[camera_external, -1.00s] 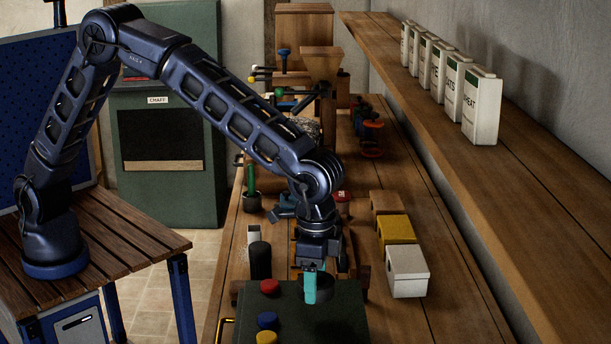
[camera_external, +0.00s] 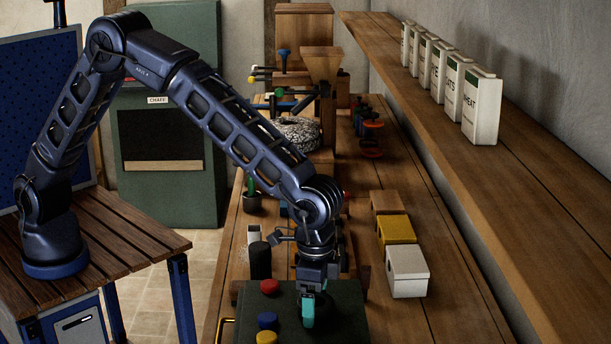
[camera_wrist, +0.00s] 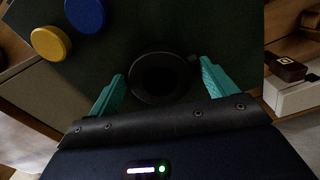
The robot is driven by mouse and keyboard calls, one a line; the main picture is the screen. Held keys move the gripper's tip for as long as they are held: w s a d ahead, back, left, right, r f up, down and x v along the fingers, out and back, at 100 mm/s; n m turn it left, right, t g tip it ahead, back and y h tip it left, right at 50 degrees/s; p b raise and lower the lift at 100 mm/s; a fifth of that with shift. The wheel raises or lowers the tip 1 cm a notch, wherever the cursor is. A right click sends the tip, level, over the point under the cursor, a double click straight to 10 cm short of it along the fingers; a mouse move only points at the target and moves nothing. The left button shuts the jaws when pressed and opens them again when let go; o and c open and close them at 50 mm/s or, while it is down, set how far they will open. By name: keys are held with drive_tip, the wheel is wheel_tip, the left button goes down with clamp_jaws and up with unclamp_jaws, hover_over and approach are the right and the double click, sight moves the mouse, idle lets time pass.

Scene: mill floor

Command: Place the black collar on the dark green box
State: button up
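The dark green box (camera_external: 345,312) stands at the near end of the bench. Its top fills much of the wrist view (camera_wrist: 225,25). The black collar (camera_wrist: 131,80) is a dark ring at the box top, between my two teal fingers in the wrist view. My gripper (camera_wrist: 162,76) is open, with one finger on each side of the collar. I cannot tell whether the fingers touch it. In the external view my gripper (camera_external: 308,312) points down, low over the box top, and the collar is hard to make out there.
Red (camera_external: 270,287), blue (camera_external: 267,320) and yellow (camera_external: 266,338) knobs sit on the box's left side. White (camera_external: 407,271), yellow (camera_external: 396,230) and brown (camera_external: 386,203) small boxes stand to the right. A black cylinder (camera_external: 260,260) stands behind left. A shelf (camera_external: 450,150) runs above right.

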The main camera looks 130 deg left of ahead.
drive_tip(key=shift+r, duration=0.1)
wheel_tip(320, 180, up, 12)
drive_tip(key=s+d+r+m+t, duration=0.1)
drive_tip(key=s+d+r, duration=0.4)
drive_tip(key=s, duration=0.3)
drive_tip(key=s+d+r+m, duration=0.1)
drive_tip(key=s+d+r, duration=0.4)
drive_tip(key=s+r, duration=0.15)
drive_tip(key=s+d+r+m+t, duration=0.1)
drive_tip(key=s+d+r, duration=0.4)
drive_tip(key=s, duration=0.3)
drive_tip(key=s+d+f+m+t, duration=0.1)
drive_tip(key=s+d, duration=0.2)
drive_tip(key=s, duration=0.6)
drive_tip(key=s+d+f+m, duration=0.1)
drive_tip(key=s+d+f, duration=0.1)
drive_tip(key=s, duration=0.8)
drive_tip(key=s+d+f+m+t, duration=0.1)
drive_tip(key=s+d+f, duration=0.1)
drive_tip(key=s, duration=0.7)
drive_tip(key=shift+s+d+t, duration=0.3)
drive_tip(key=shift+s+d, duration=0.05)
drive_tip(key=shift+d, duration=0.45)
